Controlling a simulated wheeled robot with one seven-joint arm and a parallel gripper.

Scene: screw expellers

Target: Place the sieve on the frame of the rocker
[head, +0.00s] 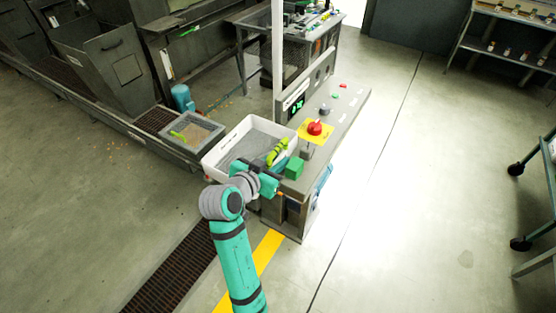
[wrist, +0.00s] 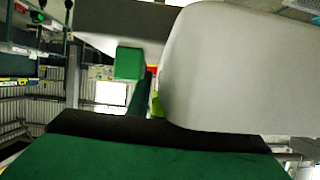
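The sieve appears to be the white rectangular tray with a grey bottom (head: 238,134), at the near left end of the grey console in the head view. A yellow-green piece (head: 278,151) shows at its right side. My gripper (head: 268,177) is at the sieve's near right corner, touching or very close to it. Its fingers are mostly hidden, so I cannot tell whether it grips the rim. In the wrist view a large pale surface (wrist: 225,70), probably the sieve's wall, fills the right side. I cannot clearly make out the rocker's frame or whether the sieve rests on it.
A grey box of grains (head: 191,133) with a yellow-green tool stands left of the sieve. A green block (head: 294,168) and a red button on yellow (head: 314,129) are on the console (head: 345,100) to the right.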

